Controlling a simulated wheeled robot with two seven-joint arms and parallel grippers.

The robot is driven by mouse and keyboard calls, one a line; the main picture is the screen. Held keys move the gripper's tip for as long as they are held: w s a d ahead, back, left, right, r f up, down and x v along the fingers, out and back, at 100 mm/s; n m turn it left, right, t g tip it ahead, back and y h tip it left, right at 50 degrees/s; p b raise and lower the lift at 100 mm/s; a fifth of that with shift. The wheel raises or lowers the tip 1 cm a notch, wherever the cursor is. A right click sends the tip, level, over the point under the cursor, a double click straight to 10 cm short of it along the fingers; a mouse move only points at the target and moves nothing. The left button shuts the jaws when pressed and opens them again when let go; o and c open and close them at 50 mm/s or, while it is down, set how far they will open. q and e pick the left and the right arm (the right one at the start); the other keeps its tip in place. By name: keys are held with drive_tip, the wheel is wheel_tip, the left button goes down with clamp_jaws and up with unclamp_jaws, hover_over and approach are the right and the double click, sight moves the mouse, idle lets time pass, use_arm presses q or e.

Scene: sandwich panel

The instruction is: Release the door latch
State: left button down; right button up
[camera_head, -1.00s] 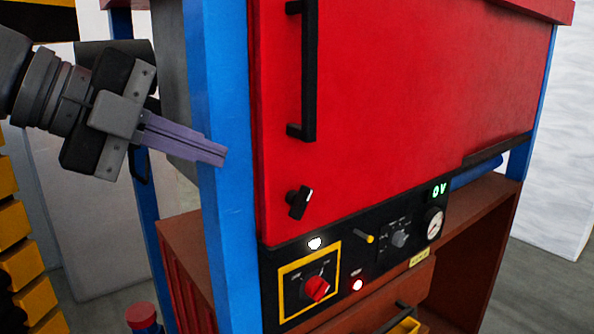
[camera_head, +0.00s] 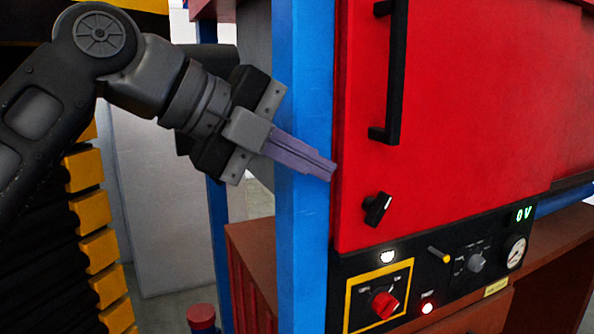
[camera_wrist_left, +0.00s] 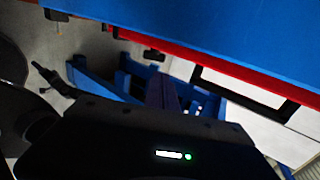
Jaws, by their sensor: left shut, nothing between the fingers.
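The door latch is a small black knob (camera_head: 378,209) with a white mark, low on the left side of the red door (camera_head: 470,110). The red door looks shut, and a long black vertical handle (camera_head: 394,75) is above the latch. My left gripper (camera_head: 332,172) is shut and empty, its purple fingers pointing right, in front of the blue post. The fingertips are up and to the left of the latch, apart from it in the picture. The left wrist view shows the purple fingers (camera_wrist_left: 162,95) close together. My right gripper is not in view.
A blue post (camera_head: 302,230) stands at the door's left edge.

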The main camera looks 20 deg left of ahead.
sight(386, 194)
use_arm(q)
drive_tip(key=p+x, duration=0.1)
drive_tip(key=x, duration=0.8)
drive_tip(key=shift+w+d+f, duration=0.2)
drive_tip(key=shift+w, duration=0.05)
drive_tip(key=shift+w+d+r, duration=0.25)
drive_tip(key=shift+w+d, duration=0.05)
drive_tip(key=shift+w, duration=0.1)
idle(0.8)
drive_tip(key=shift+w+d+r+b, duration=0.1)
drive_tip(key=shift+w+d+b, duration=0.2)
drive_tip(key=shift+w, duration=0.05)
drive_tip(key=shift+w+d, duration=0.45)
drive_tip(key=shift+w, duration=0.1)
drive_tip(key=shift+w+d+b, duration=0.15)
drive_tip(key=shift+b, duration=0.15)
drive_tip(key=shift+r, duration=0.15)
idle(1.1)
drive_tip(key=shift+r+p, duration=0.65)
drive_tip(key=shift+p, duration=0.1)
